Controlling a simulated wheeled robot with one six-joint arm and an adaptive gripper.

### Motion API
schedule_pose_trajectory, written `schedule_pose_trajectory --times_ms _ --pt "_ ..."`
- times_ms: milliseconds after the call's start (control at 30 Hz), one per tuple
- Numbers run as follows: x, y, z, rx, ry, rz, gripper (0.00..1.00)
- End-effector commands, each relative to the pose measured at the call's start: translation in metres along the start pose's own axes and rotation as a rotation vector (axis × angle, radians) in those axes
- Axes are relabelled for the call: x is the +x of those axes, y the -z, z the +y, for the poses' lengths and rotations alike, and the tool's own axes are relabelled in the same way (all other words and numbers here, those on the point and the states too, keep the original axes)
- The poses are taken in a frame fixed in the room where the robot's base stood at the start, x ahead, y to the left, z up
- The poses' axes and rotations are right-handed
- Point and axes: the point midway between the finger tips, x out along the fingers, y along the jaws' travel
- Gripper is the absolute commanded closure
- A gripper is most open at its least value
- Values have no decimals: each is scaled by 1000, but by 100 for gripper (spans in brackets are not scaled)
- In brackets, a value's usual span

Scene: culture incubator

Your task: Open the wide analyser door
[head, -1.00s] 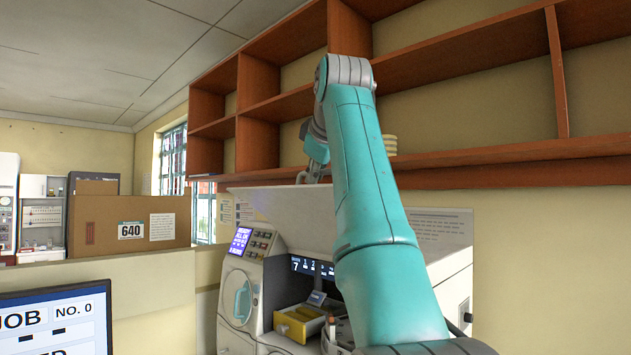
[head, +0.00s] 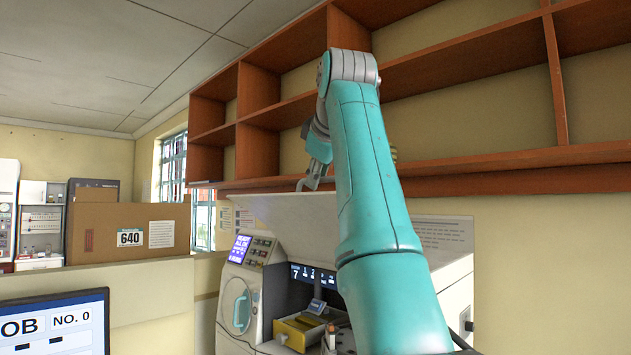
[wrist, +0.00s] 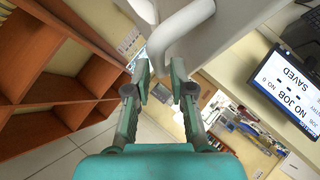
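The wide analyser door (head: 290,214) is a broad pale panel, tilted up at the front of the analyser, with the lit interior showing beneath it. In the wrist view, a thick white curved handle (wrist: 182,32) on the pale panel lies just beyond the fingertips. My gripper (wrist: 160,80) has its two fingers apart, with a clear gap between them. One bend of the handle reaches toward that gap; I cannot tell whether it touches a finger. In the head view my gripper (head: 316,178) is at the door's upper edge, partly hidden by my teal arm.
Under the door are a yellow drawer (head: 300,328) and a small display (head: 313,274). A smaller round-cornered door (head: 238,308) and a control panel (head: 250,249) are at left. A wooden shelf (head: 470,168) runs close above. A monitor (head: 55,322) stands at lower left.

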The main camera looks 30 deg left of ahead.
Motion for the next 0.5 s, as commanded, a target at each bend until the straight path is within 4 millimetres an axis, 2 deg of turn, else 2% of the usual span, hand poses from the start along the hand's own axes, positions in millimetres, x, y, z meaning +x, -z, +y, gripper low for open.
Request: schedule_pose_trajectory --times_ms 300,500 --pt "-64 0 1 -1 -3 2 77" --pt "-88 0 0 -1 0 1 77"
